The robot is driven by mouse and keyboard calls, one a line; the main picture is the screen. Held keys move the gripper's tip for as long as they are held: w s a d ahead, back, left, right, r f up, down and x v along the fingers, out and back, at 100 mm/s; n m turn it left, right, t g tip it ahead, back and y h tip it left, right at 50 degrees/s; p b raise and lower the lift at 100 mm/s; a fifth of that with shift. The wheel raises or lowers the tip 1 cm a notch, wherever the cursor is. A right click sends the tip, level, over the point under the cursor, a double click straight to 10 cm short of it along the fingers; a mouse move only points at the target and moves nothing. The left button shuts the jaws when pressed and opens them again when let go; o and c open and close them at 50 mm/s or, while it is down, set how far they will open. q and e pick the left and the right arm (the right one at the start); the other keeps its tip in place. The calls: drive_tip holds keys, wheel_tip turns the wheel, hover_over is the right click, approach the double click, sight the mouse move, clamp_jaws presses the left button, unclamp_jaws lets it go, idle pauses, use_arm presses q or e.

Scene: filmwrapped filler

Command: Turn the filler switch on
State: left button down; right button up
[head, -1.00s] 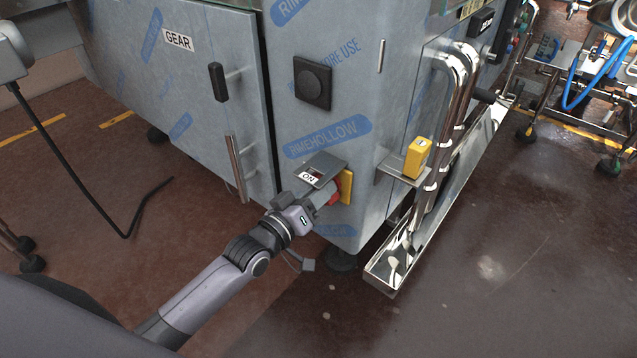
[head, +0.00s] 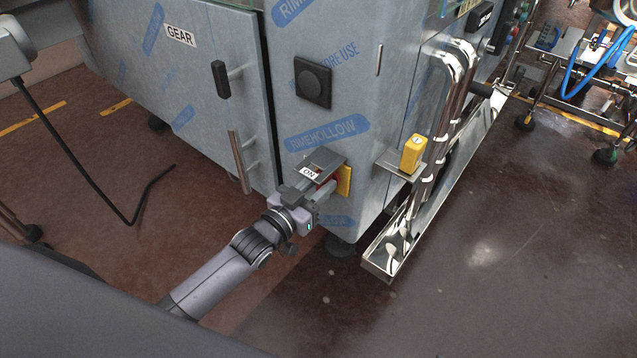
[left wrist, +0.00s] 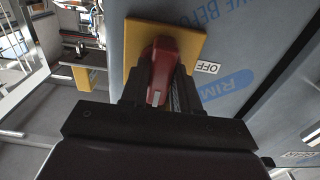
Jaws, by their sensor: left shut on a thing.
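The filler switch is a red knob (left wrist: 161,68) on a yellow plate (left wrist: 132,43), fixed low on the wrapped cabinet. A white mark shows on the knob's near end. An OFF label (left wrist: 207,67) is beside the plate. My right gripper is not in view.
The grey cabinet (head: 350,100) in blue-printed film has a small metal guard above the switch. A yellow box (head: 413,154) sits on a bracket to the right, near bent steel pipes (head: 447,110) and a steel trough (head: 385,262). The floor in front is clear.

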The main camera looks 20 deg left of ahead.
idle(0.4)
use_arm(q)
drive_tip(key=c, duration=0.9)
unclamp_jaws()
drive_tip(key=p+v, duration=0.1)
drive_tip(key=v, duration=0.6)
drive_tip(key=shift+s, duration=0.1)
